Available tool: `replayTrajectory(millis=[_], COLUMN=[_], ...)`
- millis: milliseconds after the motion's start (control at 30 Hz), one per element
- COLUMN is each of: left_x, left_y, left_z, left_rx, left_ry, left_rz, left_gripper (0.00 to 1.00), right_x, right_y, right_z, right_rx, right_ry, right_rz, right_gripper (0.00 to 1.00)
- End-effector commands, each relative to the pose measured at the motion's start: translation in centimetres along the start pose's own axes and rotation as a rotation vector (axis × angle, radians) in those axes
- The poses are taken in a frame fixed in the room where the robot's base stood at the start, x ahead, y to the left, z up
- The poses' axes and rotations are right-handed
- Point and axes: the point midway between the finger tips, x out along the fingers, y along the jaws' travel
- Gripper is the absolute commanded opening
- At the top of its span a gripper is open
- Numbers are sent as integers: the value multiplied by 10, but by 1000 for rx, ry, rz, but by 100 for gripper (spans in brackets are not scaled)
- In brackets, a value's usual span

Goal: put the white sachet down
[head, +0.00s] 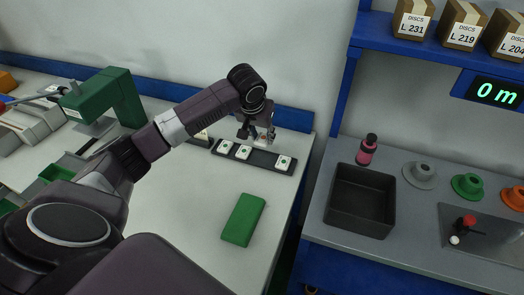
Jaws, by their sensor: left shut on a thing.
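My left gripper (256,134) comes in from the left and points down over a long black tray (263,166) at the back of the white table. It is shut on a small white sachet (263,140), which is partly hidden by the fingers. The held sachet appears to be just above or in the tray's gap; I cannot tell if it touches. My right gripper is not in view.
A green block (243,220) lies on the white table (195,235) in front of the tray. A green machine (105,100) stands at left. The table between is clear.

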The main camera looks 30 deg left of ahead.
Motion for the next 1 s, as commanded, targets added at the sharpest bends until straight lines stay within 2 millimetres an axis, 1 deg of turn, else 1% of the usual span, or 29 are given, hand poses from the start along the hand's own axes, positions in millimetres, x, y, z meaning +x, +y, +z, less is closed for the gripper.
replayTrajectory(millis=[33, 100, 200, 333, 500, 733, 767, 867, 967, 1000], left_x=[-15, -34, -58, -82, -100, -107, -108, -113, -122, -126], left_y=[1, 0, 1, 1, 0, 3, 5, 22, 51, 64], left_z=[-8, -16, -25, -35, -42, -43, -42, -33, -13, -2], left_rx=[0, -1, 0, 1, 0, 4, 7, 26, 59, 76], left_ry=[8, 7, 6, 4, 1, 0, 2, 10, 23, 26], left_rz=[2, 2, 2, 3, 1, 1, 2, 9, 23, 30], left_gripper=[9, 9, 9, 9, 9, 9, 9, 9, 9, 9], right_x=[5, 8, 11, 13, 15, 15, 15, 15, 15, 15], right_y=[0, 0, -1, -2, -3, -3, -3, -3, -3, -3], right_z=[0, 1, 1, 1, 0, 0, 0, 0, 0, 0], right_rx=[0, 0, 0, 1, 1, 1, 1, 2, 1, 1], right_ry=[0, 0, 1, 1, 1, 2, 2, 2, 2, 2], right_rz=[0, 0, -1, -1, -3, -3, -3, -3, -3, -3], right_gripper=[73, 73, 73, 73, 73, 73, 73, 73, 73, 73])
